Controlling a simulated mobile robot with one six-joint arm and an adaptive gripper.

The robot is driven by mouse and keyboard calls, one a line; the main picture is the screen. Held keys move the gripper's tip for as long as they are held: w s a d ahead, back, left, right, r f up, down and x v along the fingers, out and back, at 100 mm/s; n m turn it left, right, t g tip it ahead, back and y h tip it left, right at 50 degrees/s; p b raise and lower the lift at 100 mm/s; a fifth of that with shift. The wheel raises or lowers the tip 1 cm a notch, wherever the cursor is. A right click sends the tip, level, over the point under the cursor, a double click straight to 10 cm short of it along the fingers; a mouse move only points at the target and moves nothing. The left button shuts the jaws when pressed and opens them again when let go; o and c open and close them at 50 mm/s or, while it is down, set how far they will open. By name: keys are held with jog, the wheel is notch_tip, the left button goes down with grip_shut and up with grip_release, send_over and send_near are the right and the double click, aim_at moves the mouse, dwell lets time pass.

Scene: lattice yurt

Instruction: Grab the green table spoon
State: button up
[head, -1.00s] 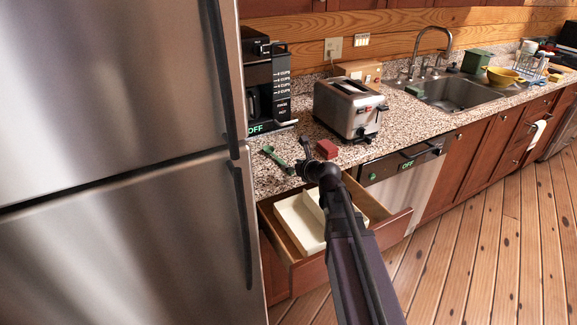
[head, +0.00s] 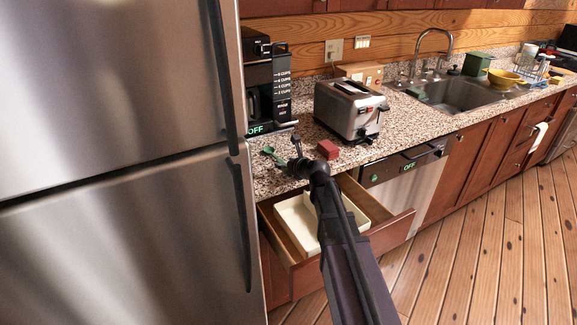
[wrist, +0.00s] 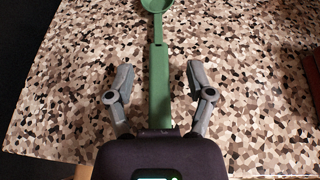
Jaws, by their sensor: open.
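The green table spoon (head: 269,151) lies on the speckled counter in front of the coffee maker. In the wrist view the spoon (wrist: 158,75) runs lengthwise between my two fingers, its bowl at the top edge and its handle towards my palm. My gripper (head: 292,150) is above the counter's front edge, over the spoon's handle end. In the wrist view my gripper (wrist: 158,78) is open, with a finger on each side of the handle and a gap to both. How high the fingers are above the counter is hard to tell.
A dark red block (head: 327,149) sits just right of my gripper. A toaster (head: 350,109) stands behind it, and a coffee maker (head: 268,88) stands at the back left. An open drawer (head: 292,228) with a cream tray is below. The fridge (head: 120,170) fills the left.

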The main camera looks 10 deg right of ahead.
jog(key=shift+w+a+f, duration=0.25)
jog(key=shift+w, duration=0.35)
jog(key=shift+c, duration=0.2)
grip_shut()
